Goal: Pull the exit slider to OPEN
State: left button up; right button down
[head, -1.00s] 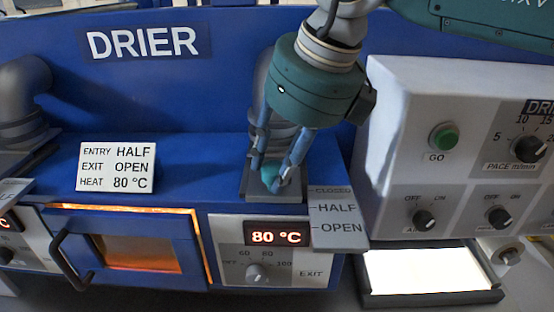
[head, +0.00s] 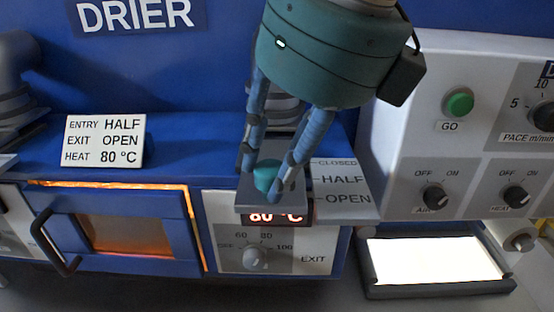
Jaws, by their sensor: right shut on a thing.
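The exit slider (head: 262,203) is a grey plate with a teal knob (head: 267,175) on the blue drier top. Its front edge sticks out over the top of the exit temperature display and lies about level with the OPEN mark on the scale plate (head: 342,183) to its right. My right gripper (head: 267,182) comes down from above, its blue fingers closed on either side of the knob. My left gripper is out of view.
A sign (head: 104,141) reads entry HALF, exit OPEN, heat 80 °C. The oven-like door (head: 125,233) with a dark handle is at front left. A white control panel (head: 450,130) stands right of the gripper, with a lit tray (head: 435,260) below it.

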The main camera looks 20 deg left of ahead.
jog(key=c, duration=1.3)
grip_release()
jog(key=shift+s+a+r, duration=0.1)
jog(key=shift+s+r, duration=0.05)
jog(key=shift+r, duration=0.1)
jog(key=shift+f, duration=0.1)
jog(key=v, duration=1.2)
